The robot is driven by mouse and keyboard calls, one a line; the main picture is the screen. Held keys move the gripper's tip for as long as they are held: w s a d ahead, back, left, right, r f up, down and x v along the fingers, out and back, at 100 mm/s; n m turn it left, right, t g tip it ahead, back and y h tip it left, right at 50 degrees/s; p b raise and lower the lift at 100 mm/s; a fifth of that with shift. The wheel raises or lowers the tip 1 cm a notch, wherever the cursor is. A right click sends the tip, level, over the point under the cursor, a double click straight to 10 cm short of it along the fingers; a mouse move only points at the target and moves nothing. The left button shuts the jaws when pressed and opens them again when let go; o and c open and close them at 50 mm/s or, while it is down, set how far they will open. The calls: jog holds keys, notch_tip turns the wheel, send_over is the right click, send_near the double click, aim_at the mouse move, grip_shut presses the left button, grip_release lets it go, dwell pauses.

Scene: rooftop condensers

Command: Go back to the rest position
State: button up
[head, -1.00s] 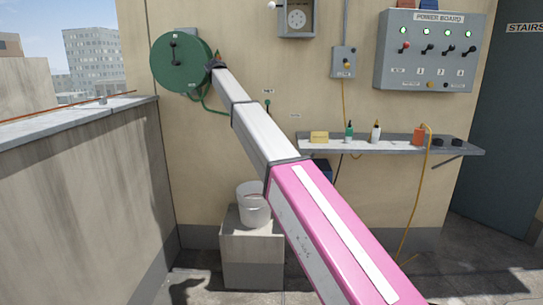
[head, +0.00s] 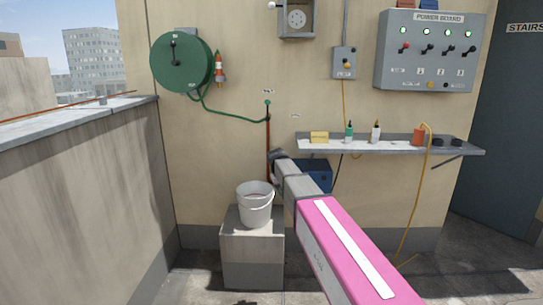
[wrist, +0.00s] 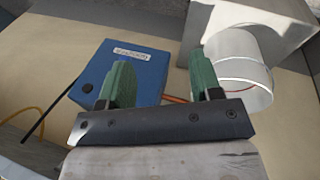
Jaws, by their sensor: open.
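My gripper shows in the wrist view (wrist: 160,64) with its two green fingers spread apart and nothing between them. In the head view my arm reaches low, and its far end (head: 277,155) is in front of the wall, above and right of the white bucket. The fingers cannot be made out there. In the wrist view a blue box (wrist: 122,70) lies beyond the fingers and the white bucket (wrist: 240,70) is to their right.
The bucket (head: 255,206) stands on a concrete block (head: 252,250). The blue box (head: 318,176) is partly behind my arm, under a shelf (head: 380,148) with bottles. A green hose reel (head: 180,62) with an orange-and-white nozzle (head: 219,68) is upper left. A parapet (head: 75,190) bounds the left.

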jog(key=s+d+f+y, duration=0.1)
jog(key=s+d+f, duration=0.3)
jog(key=s, duration=0.6)
jog(key=s+d+f+m+g+y, duration=0.1)
jog(key=s+d+f, duration=0.3)
jog(key=s+f, duration=0.3)
jog(key=s+d+f+m+y, duration=0.1)
jog(key=s+d+f, duration=0.3)
jog(key=s, duration=0.8)
notch_tip(320, 180, down, 2)
jog(key=shift+s+f+g, duration=0.15)
jog(key=shift+s+g, duration=0.25)
jog(key=shift+d, duration=0.1)
